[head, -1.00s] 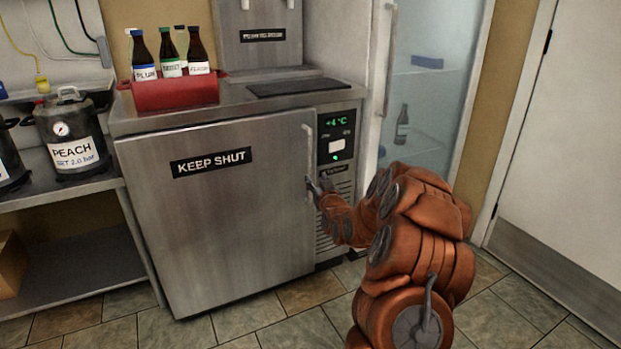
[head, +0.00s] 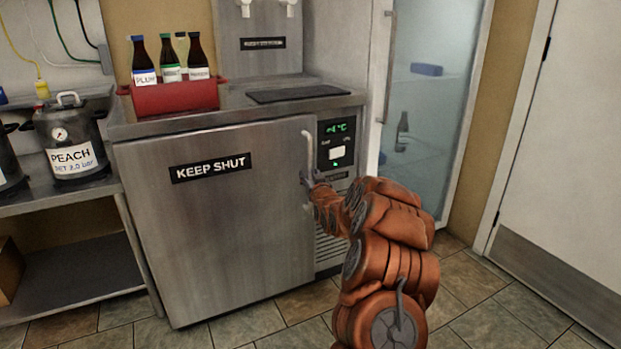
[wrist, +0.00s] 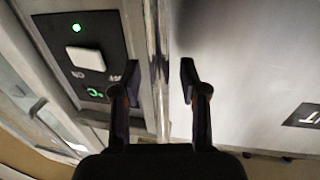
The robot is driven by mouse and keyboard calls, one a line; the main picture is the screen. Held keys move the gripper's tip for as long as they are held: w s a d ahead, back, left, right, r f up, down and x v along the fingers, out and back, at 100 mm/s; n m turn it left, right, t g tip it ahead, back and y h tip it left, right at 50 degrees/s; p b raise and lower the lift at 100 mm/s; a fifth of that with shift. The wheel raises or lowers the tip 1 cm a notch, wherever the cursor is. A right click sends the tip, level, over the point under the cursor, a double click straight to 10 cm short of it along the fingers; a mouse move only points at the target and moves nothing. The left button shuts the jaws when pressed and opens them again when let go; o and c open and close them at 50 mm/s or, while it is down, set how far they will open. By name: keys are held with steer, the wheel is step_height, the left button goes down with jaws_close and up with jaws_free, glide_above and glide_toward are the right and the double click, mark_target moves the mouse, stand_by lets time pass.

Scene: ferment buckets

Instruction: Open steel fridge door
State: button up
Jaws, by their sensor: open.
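The steel fridge door (head: 215,230) has a "KEEP SHUT" label (head: 210,168) and looks shut in its frame. Its vertical bar handle (head: 308,160) runs along the right edge of the door. My gripper (head: 306,178) is at the handle's middle height, and my arm hides part of the cabinet to the right. In the wrist view my gripper (wrist: 160,82) is open, with the handle (wrist: 157,70) passing between its two fingers. Whether either finger touches the handle cannot be told.
A control panel (head: 336,143) with a green display sits right of the door. A red crate of bottles (head: 175,97) and a dark mat (head: 298,93) lie on top. A glass-door cabinet (head: 425,110) stands behind right. Tiled floor (head: 250,318) in front is clear.

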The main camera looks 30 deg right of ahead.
jaws_close()
stand_by(0.4)
stand_by(0.4)
